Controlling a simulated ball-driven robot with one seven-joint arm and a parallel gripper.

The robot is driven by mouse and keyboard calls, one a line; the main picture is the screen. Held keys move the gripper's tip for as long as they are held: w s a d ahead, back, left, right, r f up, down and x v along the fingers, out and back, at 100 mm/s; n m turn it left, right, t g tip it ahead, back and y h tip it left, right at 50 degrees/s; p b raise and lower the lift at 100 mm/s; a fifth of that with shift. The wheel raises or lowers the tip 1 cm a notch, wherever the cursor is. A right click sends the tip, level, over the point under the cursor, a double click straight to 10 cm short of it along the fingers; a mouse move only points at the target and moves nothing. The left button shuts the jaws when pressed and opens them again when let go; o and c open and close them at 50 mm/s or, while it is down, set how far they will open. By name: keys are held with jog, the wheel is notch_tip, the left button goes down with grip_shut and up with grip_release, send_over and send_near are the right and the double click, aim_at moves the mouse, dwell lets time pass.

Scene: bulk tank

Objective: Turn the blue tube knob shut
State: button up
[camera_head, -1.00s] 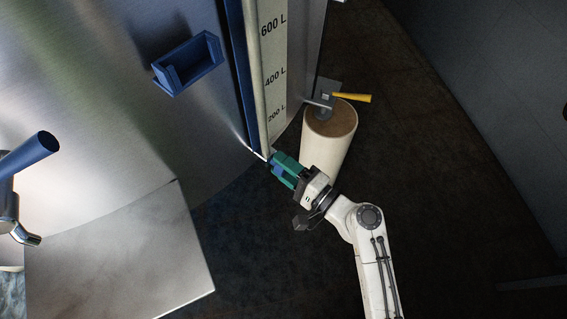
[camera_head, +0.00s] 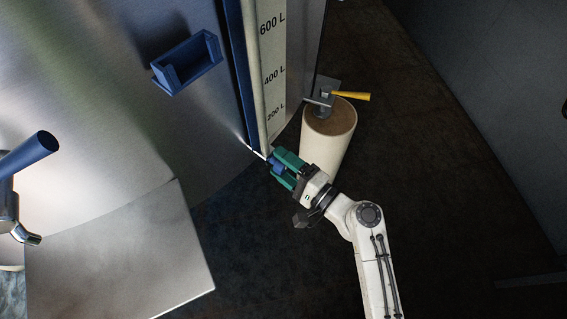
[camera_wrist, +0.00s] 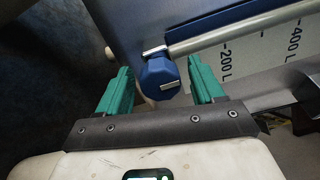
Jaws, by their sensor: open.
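The blue tube knob (camera_wrist: 158,76) is a faceted blue knob at the lower end of the pale sight tube (camera_wrist: 235,32). In the wrist view it sits between the two green fingers of my gripper (camera_wrist: 161,88), with a gap on the left and a smaller one on the right. A light bar marks its face. In the head view my gripper (camera_head: 284,167) is at the foot of the tube with its fingers apart, and the knob (camera_head: 279,166) shows partly between them.
The litre scale (camera_head: 272,75) runs up the steel tank (camera_head: 130,130) beside the tube. A yellow-handled valve (camera_head: 349,96) stands over a cream cylinder (camera_head: 327,145) right of my gripper. Dark floor lies below.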

jog(key=v, duration=1.1)
jog(key=shift+a, duration=0.1)
